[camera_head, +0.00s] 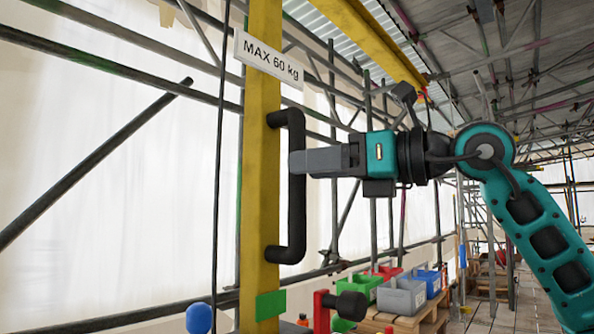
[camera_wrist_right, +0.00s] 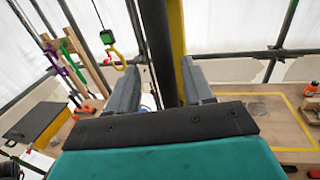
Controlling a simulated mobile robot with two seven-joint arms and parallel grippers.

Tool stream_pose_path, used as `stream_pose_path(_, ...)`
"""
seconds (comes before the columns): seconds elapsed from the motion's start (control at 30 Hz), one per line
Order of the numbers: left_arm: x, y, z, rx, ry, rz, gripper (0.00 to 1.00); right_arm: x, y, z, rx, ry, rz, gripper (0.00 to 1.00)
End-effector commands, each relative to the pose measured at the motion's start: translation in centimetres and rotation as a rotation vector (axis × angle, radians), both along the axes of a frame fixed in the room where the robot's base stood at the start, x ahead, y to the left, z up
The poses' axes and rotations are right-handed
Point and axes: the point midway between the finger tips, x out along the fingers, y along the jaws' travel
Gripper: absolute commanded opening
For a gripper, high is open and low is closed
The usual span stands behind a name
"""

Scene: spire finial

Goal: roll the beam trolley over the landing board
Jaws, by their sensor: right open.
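A yellow upright post (camera_head: 261,180) bears a black D-shaped handle (camera_head: 297,215) and a "MAX 60 kg" plate (camera_head: 268,60). My right gripper (camera_head: 295,162) comes in from the right at the upper half of the handle's grip. In the right wrist view its two grey fingers (camera_wrist_right: 160,85) are spread apart, with the dark handle bar (camera_wrist_right: 156,45) and the yellow post (camera_wrist_right: 177,40) between them in the picture. Contact with the handle cannot be told. A yellow beam (camera_head: 375,42) runs overhead. I cannot clearly identify the trolley. My left gripper is out of view.
A wooden surface with a yellow outline (camera_wrist_right: 268,98) lies below; whether it is the landing board is unclear. Grey (camera_head: 402,296), green and blue bins stand on a pallet. Scaffold poles surround the area.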

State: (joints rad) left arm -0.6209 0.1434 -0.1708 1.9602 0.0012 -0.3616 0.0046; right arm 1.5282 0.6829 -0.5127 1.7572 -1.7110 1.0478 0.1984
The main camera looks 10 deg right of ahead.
Motion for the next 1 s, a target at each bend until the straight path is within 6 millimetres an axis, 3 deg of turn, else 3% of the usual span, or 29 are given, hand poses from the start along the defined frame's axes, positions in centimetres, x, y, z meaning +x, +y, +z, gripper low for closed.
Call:
stream_pose_path(0.2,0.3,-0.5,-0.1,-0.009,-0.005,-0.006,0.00,-3.3,-3.9,-0.2,0.000,-0.001,-0.004,0.51)
stream_pose_path(0.4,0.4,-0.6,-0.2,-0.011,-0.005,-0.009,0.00,-5.2,-6.1,-0.1,0.000,0.000,0.000,0.51)
stream_pose_path(1.0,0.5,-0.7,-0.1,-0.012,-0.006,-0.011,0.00,-5.9,-6.7,0.0,-0.001,0.001,0.002,0.51)
